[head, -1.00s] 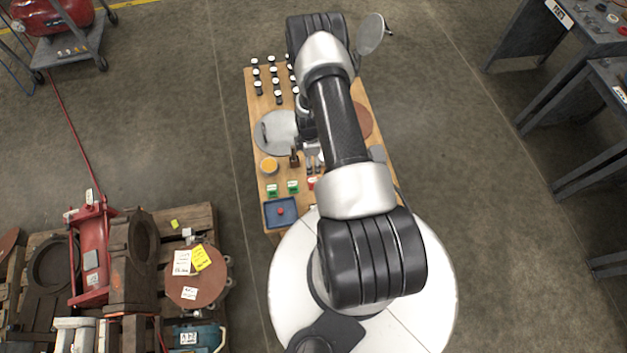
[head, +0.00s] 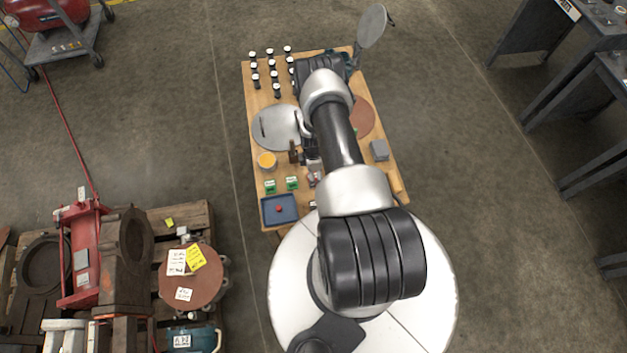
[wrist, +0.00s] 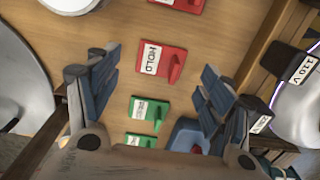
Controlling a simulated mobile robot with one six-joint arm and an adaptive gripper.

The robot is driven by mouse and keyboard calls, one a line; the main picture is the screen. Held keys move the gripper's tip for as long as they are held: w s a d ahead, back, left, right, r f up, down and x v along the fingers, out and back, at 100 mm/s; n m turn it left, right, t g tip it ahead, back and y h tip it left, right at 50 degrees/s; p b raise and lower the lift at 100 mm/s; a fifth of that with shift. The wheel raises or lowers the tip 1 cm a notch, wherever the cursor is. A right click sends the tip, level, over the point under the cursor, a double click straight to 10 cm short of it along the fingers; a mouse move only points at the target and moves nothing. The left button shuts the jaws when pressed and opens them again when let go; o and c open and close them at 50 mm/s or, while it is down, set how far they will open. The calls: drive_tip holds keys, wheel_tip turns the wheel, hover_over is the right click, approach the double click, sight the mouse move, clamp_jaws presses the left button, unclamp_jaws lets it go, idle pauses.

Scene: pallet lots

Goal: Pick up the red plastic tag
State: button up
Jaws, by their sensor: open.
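A red plastic tag (wrist: 163,60) with a white label reading HOLD lies on the wooden table, seen in the wrist view. A second red tag (wrist: 178,4) shows partly at the top edge of that view. My gripper (wrist: 155,70) is open, its blue-padded fingers on either side of the HOLD tag in the picture, with nothing between them. I cannot tell its height above the tag. In the head view, my gripper is largely hidden by my arm, near the red tag (head: 313,179).
Two green tags (wrist: 148,107) (wrist: 141,140) lie in line with the red ones. A blue tray (head: 280,221) holding a small red item is at the near left table corner. A yellow-topped tub (head: 267,161), a grey disc (head: 275,128) and several black-and-white pieces (head: 273,73) stand beyond.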

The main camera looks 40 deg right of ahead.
wheel_tip(320, 180, down, 3)
drive_tip(key=shift+s+r+b, duration=0.1)
drive_tip(key=shift+r+b, duration=0.1)
drive_tip(key=shift+b, duration=0.2)
drive_tip(key=shift+c, duration=0.3)
drive_tip(key=c, duration=1.5)
clamp_jaws()
